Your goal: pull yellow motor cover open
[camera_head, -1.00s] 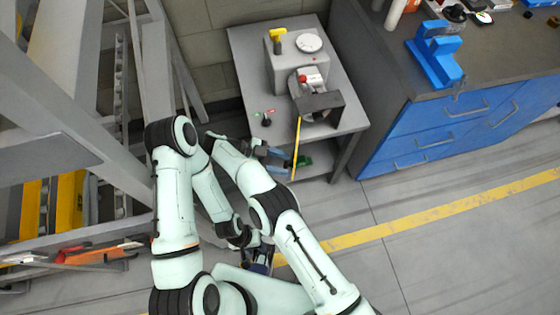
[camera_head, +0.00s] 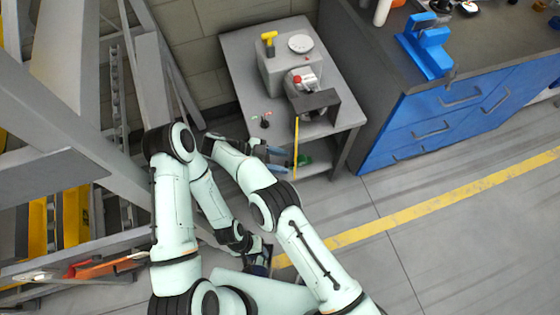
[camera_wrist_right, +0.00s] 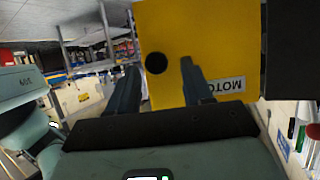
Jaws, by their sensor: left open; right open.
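The yellow motor cover (camera_head: 296,148) shows as a thin, nearly edge-on strip at the front of the grey machine on the small table. In the right wrist view it is a large flat yellow panel (camera_wrist_right: 215,32) with a "MOTO" label, partly hidden. A round black knob (camera_wrist_right: 156,63) sits on the panel. My right gripper (camera_head: 285,158) is beside the cover. In the wrist view its fingers (camera_wrist_right: 160,78) are spread on either side of the knob, with no visible grip on it. My left gripper (camera_head: 258,262) is lower, open and away from the cover.
The grey table (camera_head: 238,62) carries the machine, with a yellow-handled item (camera_head: 268,38) on top. A blue drawer cabinet (camera_head: 430,125) stands to the right. A grey frame rack (camera_head: 60,110) stands at left. The floor at lower right is clear.

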